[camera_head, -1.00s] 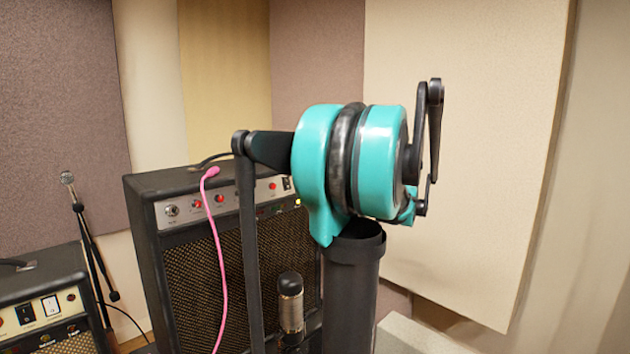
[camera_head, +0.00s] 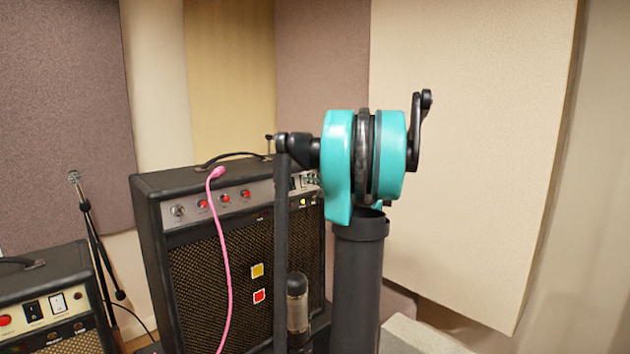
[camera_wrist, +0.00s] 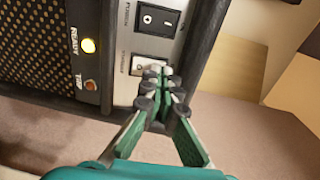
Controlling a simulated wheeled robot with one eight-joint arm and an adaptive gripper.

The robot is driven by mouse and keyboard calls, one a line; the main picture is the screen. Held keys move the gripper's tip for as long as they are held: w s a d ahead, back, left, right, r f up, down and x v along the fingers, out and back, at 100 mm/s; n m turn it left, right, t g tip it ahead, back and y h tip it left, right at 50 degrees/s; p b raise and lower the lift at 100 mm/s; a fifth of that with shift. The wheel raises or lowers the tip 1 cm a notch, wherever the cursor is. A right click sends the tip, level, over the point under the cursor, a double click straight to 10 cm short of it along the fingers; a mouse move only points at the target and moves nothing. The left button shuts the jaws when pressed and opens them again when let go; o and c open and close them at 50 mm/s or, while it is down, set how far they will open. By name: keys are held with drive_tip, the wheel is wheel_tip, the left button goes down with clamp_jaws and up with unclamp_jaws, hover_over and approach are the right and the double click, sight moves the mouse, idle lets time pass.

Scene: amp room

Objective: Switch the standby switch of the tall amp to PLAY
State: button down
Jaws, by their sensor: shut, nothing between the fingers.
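The tall amp (camera_head: 240,262) is a black cabinet with a woven grille and silver control strip, left of my arm in the head view. In the wrist view its panel appears turned sideways. A black power switch (camera_wrist: 158,20) is at the top. The white standby switch (camera_wrist: 147,66) is below it, partly covered by my fingertips, so its position cannot be told. My gripper (camera_wrist: 162,88) is shut and empty, its tips at or just in front of the standby switch; contact is unclear. The READY lamp (camera_wrist: 88,46) glows yellow. My gripper is not clearly visible in the head view.
A pink cable (camera_head: 226,262) hangs down the tall amp's front. A microphone (camera_head: 297,302) stands close before it. A smaller amp (camera_head: 42,285) and a microphone stand (camera_head: 95,240) are at the left. Wall panels (camera_head: 460,140) stand behind and right.

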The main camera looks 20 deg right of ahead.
drive_tip(key=shift+w+a+r, duration=0.1)
drive_tip(key=shift+w, duration=0.3)
drive_tip(key=shift+s, duration=0.1)
